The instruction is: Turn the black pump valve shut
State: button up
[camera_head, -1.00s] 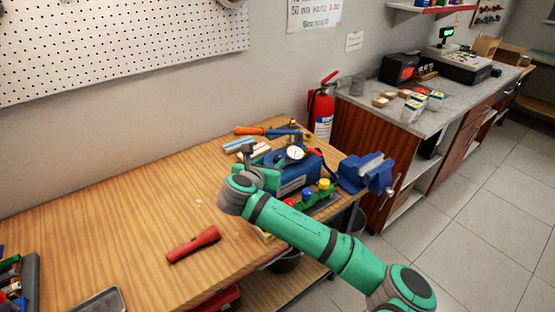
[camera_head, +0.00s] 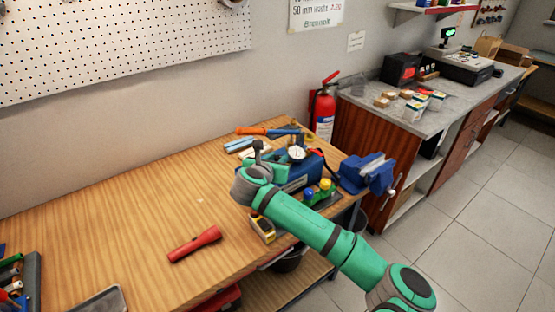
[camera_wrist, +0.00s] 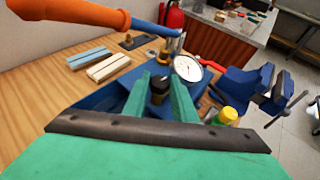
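The blue test pump (camera_head: 298,178) stands near the right end of the wooden bench, with a white round gauge (camera_head: 296,153) on top. The gauge also shows in the wrist view (camera_wrist: 188,67). The black valve knob (camera_wrist: 160,86) sits left of the gauge in the wrist view, on the pump. My gripper (camera_wrist: 160,80) is at the knob, one green finger on each side of it. The fingers stand apart, and I cannot see clear contact with the knob. In the head view my wrist hides the knob. The pump's orange-handled lever (camera_wrist: 75,12) crosses the upper left of the wrist view.
A blue vise (camera_head: 365,172) is right of the pump. Pale strips (camera_wrist: 100,62) lie behind. A red flashlight (camera_head: 195,243) lies on the bench, whose left middle is clear. A fire extinguisher (camera_head: 322,112) stands behind.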

jog(key=shift+w, duration=0.1)
jog(key=shift+d, duration=0.2)
jog(key=shift+a+m+h, duration=0.3)
jog(key=shift+a+m+g+h, duration=0.15)
jog(key=shift+m+g+h, duration=0.15)
jog(key=shift+m+h, duration=0.35)
jog(key=m+g+h, duration=0.2)
jog(key=m+h, duration=0.1)
jog(key=m+g+h, duration=0.1)
jog(key=m+h, duration=0.1)
jog(key=shift+w+a+g, duration=0.35)
jog(key=shift+g, duration=0.05)
jog(key=m+g, duration=0.1)
jog(key=m+g+h, duration=0.2)
jog(key=shift+w+a+m+g, duration=0.15)
jog(key=shift+w+m+g, duration=0.1)
jog(key=shift+m+g, duration=0.15)
jog(key=shift+w+r+m+g, duration=0.15)
jog(key=shift+m+g, duration=0.5)
jog(key=shift+g, duration=0.15)
jog(key=shift+w+r+m+g+h, duration=0.15)
jog(key=shift+m+g+h, duration=0.2)
jog(key=shift+m+g, duration=0.45)
